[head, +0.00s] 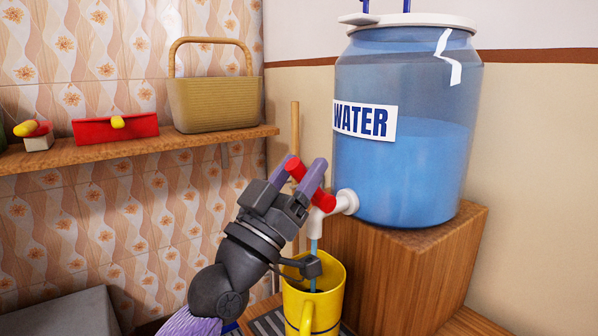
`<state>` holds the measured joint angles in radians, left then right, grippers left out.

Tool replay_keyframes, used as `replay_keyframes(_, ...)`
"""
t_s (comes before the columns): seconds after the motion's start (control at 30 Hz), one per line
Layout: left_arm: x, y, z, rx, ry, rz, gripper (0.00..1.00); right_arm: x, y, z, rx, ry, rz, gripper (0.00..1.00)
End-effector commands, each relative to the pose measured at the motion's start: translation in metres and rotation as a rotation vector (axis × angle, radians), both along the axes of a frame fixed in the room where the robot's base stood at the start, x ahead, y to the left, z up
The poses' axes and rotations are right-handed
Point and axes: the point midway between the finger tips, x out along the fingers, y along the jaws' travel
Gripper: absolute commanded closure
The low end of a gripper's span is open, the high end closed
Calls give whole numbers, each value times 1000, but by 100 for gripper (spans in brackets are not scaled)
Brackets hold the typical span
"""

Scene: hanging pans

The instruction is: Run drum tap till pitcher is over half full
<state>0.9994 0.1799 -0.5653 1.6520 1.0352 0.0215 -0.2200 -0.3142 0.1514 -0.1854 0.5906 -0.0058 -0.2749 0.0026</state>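A large blue drum (405,175) labelled WATER stands on a wooden block, a little over half full. Its white tap (345,202) has a red handle (324,202), and a thin water stream (315,247) falls from it. A yellow pitcher (329,300) stands upright below, and the stream enters it. The water level inside is hard to make out. My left gripper (301,171) is at the red handle. Its purple fingers are apart, one crossing in front of the handle, with the handle's end showing between them. My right gripper is out of view.
The wooden block (428,265) is right of the pitcher. A dark slatted grate (268,326) lies under the pitcher. A wall shelf (140,143) at the left holds a woven basket (215,103) and a red box (100,130). A thin wooden stick (295,125) stands behind my gripper.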

Motion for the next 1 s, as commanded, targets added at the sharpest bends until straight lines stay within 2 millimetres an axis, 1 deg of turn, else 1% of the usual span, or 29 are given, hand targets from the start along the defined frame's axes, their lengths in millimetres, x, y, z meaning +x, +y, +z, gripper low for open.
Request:
replay_keyframes(0.13,0,0,0,0,0,0,39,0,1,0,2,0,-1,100)
replay_keyframes(0.23,-5,6,-6,1,1,1,39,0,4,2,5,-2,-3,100)
replay_keyframes(0.5,-40,36,-43,5,2,2,39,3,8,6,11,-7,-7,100)
replay_keyframes(0.63,-52,47,-56,2,2,1,39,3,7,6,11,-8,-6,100)
replay_keyframes(0.8,-58,52,-62,1,-1,1,39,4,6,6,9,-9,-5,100)
replay_keyframes(1.0,-58,52,-62,0,0,0,39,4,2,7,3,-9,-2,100)
